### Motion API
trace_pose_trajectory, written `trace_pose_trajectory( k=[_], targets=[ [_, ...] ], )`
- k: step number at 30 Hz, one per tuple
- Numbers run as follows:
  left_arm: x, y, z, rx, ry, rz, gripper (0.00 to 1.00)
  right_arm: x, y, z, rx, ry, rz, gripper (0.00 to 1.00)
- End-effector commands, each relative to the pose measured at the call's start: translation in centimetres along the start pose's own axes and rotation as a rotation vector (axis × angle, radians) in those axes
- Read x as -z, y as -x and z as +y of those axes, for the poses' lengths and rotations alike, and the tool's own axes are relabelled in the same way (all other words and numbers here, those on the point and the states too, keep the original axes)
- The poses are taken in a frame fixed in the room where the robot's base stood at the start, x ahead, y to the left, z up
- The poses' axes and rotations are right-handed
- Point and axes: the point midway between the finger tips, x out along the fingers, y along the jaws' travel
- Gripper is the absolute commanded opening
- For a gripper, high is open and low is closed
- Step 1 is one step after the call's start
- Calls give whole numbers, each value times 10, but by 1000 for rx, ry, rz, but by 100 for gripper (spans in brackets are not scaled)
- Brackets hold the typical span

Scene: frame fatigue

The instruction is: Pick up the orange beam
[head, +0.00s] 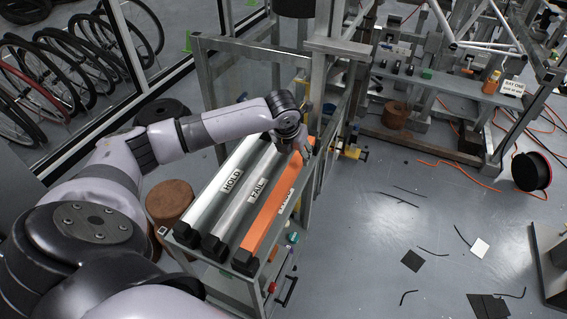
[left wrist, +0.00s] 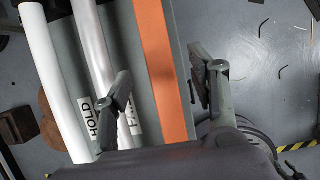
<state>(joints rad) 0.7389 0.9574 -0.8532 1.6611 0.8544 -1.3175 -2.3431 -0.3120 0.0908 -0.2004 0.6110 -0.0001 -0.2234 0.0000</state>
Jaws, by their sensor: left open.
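The orange beam (head: 270,215) lies lengthwise on a grey metal cart, rightmost of three parallel bars, with a dark block at its near end and a small label too small to read. My left gripper (head: 303,152) is over the far part of the beam. In the left wrist view the left gripper (left wrist: 165,88) is open and empty, and the orange beam (left wrist: 160,60) runs between its fingers. One finger shows over the grey bar's side, the other beyond the beam's right edge. Contact cannot be told. My right gripper is not in view.
A white bar (head: 222,180) labelled HOLD and a grey bar (head: 248,200) labelled FAIL lie left of the beam. Metal frame posts (head: 325,110) rise close behind the gripper. Dark scraps (head: 412,260) lie on the open floor at right.

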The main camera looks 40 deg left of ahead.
Motion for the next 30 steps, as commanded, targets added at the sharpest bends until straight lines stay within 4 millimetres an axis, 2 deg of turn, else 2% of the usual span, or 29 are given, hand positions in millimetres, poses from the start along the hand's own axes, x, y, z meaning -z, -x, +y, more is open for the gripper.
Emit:
trace_pose_trajectory(
  k=[1,9,15,18,26,30],
  targets=[
    [0,-7,0,1,1,0,53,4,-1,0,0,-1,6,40],
    [0,-28,0,1,0,1,53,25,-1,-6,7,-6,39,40],
    [1,-58,2,1,1,1,53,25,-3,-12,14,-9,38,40],
    [0,-66,2,0,0,0,53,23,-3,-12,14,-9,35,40],
    [0,-68,2,0,-1,-1,53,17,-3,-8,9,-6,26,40],
    [0,-68,2,0,-1,-1,44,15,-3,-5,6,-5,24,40]
  ],
)
